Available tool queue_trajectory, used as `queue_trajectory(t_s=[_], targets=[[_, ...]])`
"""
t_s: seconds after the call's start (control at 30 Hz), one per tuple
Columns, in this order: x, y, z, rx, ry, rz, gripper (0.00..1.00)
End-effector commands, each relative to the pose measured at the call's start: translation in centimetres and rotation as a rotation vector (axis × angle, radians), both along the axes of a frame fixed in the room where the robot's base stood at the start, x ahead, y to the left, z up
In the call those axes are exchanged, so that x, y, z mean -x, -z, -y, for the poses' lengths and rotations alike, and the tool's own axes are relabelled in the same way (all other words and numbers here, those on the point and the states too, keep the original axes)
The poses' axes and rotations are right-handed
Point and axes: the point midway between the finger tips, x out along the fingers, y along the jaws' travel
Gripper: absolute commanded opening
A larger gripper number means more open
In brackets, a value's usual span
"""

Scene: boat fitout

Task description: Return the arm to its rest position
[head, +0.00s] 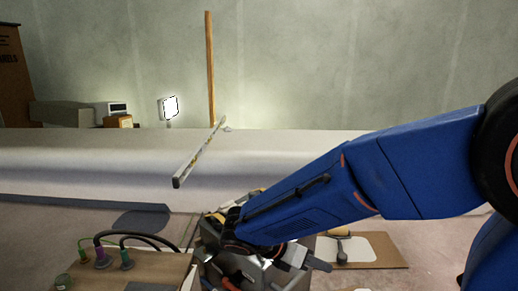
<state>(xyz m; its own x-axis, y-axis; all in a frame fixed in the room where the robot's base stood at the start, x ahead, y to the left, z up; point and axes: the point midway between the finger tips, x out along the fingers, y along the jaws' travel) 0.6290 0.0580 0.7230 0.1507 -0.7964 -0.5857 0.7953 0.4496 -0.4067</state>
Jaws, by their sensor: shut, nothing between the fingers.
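My blue arm reaches in from the right edge and slopes down to the lower middle of the head view. My gripper (302,259) is at its end, low in the picture. It is shut with nothing held, though its fingers show only in part. It is over or in front of a cluttered grey metal box or bench (262,274). I cannot tell whether it touches anything there.
A wooden board (140,270) with cables and plugs is at lower left. A brown board (375,250) with a tool lies right of the gripper. A long level (200,152) and an upright wooden pole (210,70) stand behind, near a pale hull-like surface (90,160) and a lit lamp (168,107).

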Motion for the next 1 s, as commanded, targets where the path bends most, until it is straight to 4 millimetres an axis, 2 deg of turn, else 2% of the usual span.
queue_trajectory(t_s=[0.03,0.1,0.4,0.7,1.0], targets=[[0.6,-0.3,1.5,-0.054,0.067,0.04,0.0],[1.4,-0.4,3.0,-0.126,0.159,0.098,0.0],[5.2,-0.9,8.1,-0.408,0.579,0.357,0.0],[8.8,-1.4,10.9,-0.659,1.024,0.629,0.0],[11.8,-2.4,12.2,-0.892,1.484,0.903,0.0]])
